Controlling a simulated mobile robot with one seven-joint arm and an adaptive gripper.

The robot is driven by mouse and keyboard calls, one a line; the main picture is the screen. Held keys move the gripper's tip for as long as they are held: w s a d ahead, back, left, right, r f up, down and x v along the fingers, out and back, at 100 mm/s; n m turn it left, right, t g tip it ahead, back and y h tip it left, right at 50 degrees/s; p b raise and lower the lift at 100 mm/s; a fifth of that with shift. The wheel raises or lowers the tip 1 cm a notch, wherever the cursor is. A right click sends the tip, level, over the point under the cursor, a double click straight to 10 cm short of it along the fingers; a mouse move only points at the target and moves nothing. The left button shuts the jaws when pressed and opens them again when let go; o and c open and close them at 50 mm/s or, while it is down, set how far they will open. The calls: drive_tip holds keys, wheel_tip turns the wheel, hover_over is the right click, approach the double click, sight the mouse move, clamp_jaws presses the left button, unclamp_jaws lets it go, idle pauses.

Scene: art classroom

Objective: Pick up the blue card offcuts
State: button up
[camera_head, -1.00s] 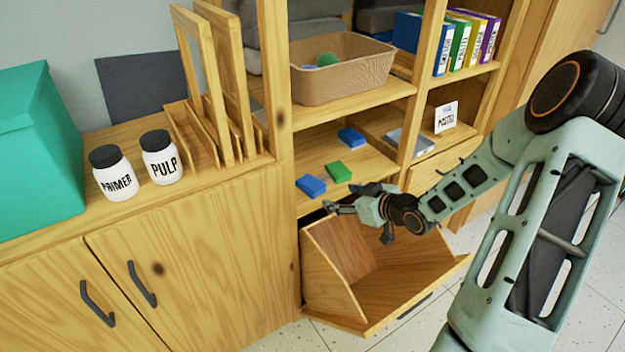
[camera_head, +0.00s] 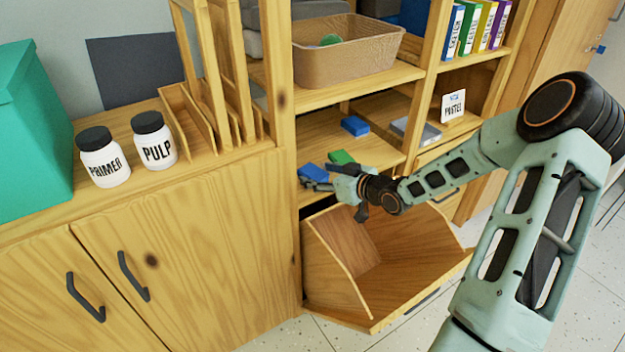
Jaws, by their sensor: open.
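Two blue card offcuts lie on the middle shelf of the open unit. One blue offcut (camera_head: 311,171) is near the front left edge, the other (camera_head: 355,125) is further back. A green piece (camera_head: 341,157) lies between them, partly covered by my gripper. My gripper (camera_head: 317,184) is open and empty, pointing left at the shelf's front edge. Its fingertips are just in front of and below the near blue offcut and overlap its lower edge in the picture. I cannot tell whether they touch it.
A tilted-out wooden bin (camera_head: 375,270) stands open and empty below my gripper. A brown basket (camera_head: 345,58) sits on the shelf above. A grey item (camera_head: 416,132) and a small sign (camera_head: 453,105) are to the right. Two jars (camera_head: 103,157) (camera_head: 154,139) stand on the left cabinet.

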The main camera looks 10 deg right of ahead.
drive_tip(key=shift+x, duration=0.85)
drive_tip(key=shift+c, duration=0.3)
drive_tip(key=c, duration=1)
